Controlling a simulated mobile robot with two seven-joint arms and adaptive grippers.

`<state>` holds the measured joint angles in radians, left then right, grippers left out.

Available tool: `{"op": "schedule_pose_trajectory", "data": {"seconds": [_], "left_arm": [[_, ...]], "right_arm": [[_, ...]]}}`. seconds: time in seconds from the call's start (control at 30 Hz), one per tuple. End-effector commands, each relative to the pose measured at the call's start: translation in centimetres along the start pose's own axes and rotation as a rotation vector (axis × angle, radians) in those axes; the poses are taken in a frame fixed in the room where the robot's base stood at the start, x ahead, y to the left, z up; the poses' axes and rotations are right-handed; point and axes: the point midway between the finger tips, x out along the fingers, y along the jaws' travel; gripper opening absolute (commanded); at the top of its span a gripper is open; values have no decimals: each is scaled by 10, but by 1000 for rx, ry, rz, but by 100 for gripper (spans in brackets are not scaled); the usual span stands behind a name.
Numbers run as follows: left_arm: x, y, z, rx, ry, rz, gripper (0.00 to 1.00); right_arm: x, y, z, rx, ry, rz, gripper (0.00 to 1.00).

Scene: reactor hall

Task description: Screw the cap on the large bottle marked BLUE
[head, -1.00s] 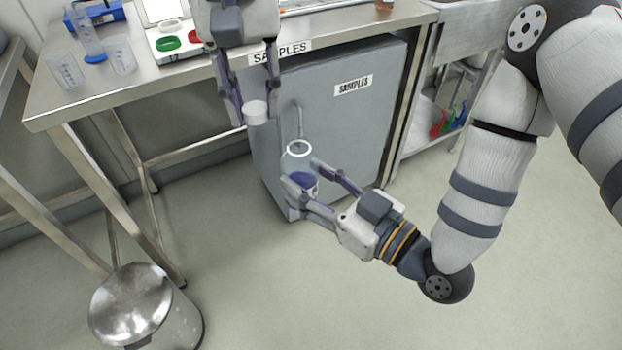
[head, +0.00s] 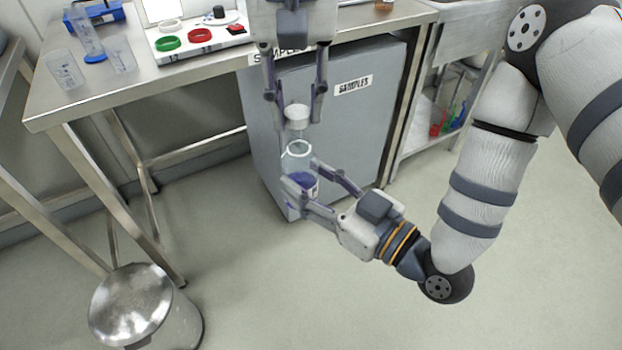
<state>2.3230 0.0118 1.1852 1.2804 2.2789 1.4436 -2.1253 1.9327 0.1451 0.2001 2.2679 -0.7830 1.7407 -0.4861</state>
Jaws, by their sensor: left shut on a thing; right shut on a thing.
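The white cap (head: 297,113) is held between the fingertips of my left gripper (head: 296,116), which points down from the top of the head view. The bottle (head: 299,158), clear with dark blue liquid in its lower part, is gripped by my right gripper (head: 318,184). It stands upright in the air in front of the grey cabinet, its round open mouth showing. The cap is just above the bottle mouth, with a small gap visible in the picture. No marking on the bottle can be read.
A steel bench (head: 110,85) at the upper left holds beakers (head: 65,70) and a white tray (head: 205,38) with green and red rings and a small dark-topped item. A grey SAMPLES cabinet (head: 365,120) stands behind the bottle. A lidded metal bin (head: 132,305) stands at the lower left.

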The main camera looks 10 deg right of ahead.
Motion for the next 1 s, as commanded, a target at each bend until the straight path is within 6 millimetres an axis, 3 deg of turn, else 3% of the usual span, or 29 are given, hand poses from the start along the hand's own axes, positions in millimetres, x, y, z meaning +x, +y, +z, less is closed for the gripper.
{"op": "schedule_pose_trajectory", "data": {"seconds": [0.2,1.0], "left_arm": [[9,0,0,0,1,0,19],[11,0,1,0,-1,15,19]], "right_arm": [[0,0,-1,0,1,0,0],[0,0,0,0,1,0,0]]}}
